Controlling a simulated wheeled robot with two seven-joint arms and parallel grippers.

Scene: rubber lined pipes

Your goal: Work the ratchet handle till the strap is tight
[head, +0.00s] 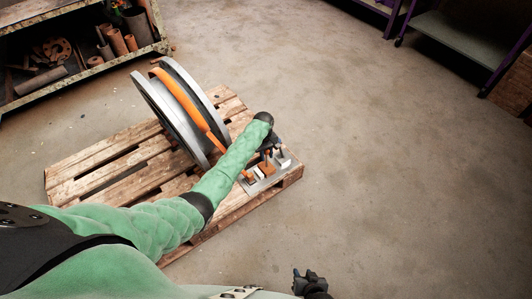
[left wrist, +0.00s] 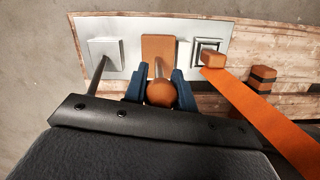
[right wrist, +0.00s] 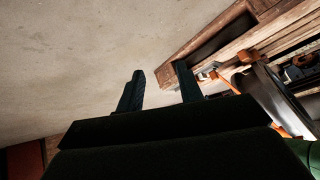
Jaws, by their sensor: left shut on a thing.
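My left gripper (left wrist: 160,84) is shut on the round orange-brown knob (left wrist: 161,94) of the ratchet handle, a finger on each side. The handle's rod runs from the knob to an orange block (left wrist: 158,48) on a pale metal plate (left wrist: 118,26). In the head view, my left arm partly hides this gripper and the ratchet. The orange strap (head: 187,104) passes over a grey flanged pipe piece and down to the plate; it also shows in the left wrist view (left wrist: 262,112). My right gripper (head: 308,281) is empty and low at the front; its fingers are apart in the right wrist view (right wrist: 158,88).
The flanged pipe piece (head: 152,112) stands on a wooden pallet (head: 75,165), with the plate at the pallet's right end. A shelf (head: 70,80) of pipe parts is back left. A purple-framed cart (head: 452,42) is back right. The concrete floor to the right is clear.

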